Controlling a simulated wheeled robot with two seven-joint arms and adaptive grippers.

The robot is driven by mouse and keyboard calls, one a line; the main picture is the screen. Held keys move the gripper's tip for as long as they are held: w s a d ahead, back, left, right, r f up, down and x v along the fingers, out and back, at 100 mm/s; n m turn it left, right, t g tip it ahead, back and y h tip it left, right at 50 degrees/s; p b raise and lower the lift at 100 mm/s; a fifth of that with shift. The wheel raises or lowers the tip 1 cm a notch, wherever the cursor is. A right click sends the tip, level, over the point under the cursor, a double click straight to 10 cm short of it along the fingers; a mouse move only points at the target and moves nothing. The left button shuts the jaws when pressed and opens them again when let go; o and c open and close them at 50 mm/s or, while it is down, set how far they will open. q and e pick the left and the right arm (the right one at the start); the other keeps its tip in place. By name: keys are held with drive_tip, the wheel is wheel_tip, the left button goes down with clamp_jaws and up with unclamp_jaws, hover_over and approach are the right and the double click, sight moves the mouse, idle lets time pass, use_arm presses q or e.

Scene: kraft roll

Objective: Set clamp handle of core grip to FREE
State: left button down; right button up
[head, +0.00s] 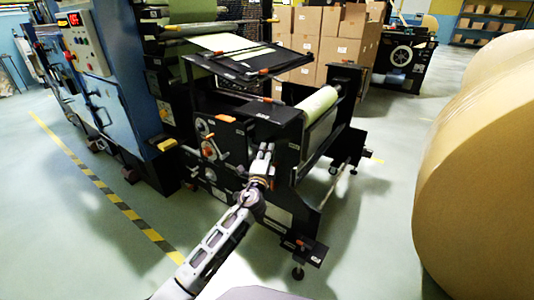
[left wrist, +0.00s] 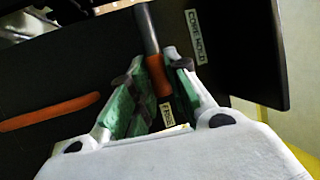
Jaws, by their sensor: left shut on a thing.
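The clamp handle (left wrist: 148,32) is a dark grey bar with an orange band, seen in the left wrist view. It runs down from the top between the green-padded fingers of my left gripper (left wrist: 158,82), which is shut on it. A "CORE HOLD" label (left wrist: 195,36) is on the black panel to the right of the handle. A small yellow label (left wrist: 167,114), apparently reading FREE, shows between the fingers, partly hidden. In the head view my left gripper (head: 262,163) is at the side of the black roll stand (head: 282,150) and hides the handle. My right gripper is not in view.
An orange bar (left wrist: 45,113) lies across the panel left of the fingers. The stand carries a pale roll (head: 318,104) and has a low foot (head: 305,250).

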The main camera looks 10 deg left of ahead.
use_arm(q)
drive_tip(key=shift+r, duration=0.15)
drive_tip(key=c, duration=1.4)
unclamp_jaws()
drive_tip(key=shift+s, duration=0.15)
drive_tip(key=shift+s+d+f, duration=0.1)
drive_tip(key=shift+s+f, duration=0.3)
drive_tip(key=shift+s, duration=1.5)
drive_tip(key=shift+s+d+f, duration=0.1)
drive_tip(key=shift+s+f, duration=0.35)
drive_tip(key=shift+s, duration=1.5)
drive_tip(key=shift+s+d+f, duration=0.1)
drive_tip(key=shift+s+f, duration=0.3)
drive_tip(key=shift+s, duration=1.5)
drive_tip(key=shift+a, duration=0.1)
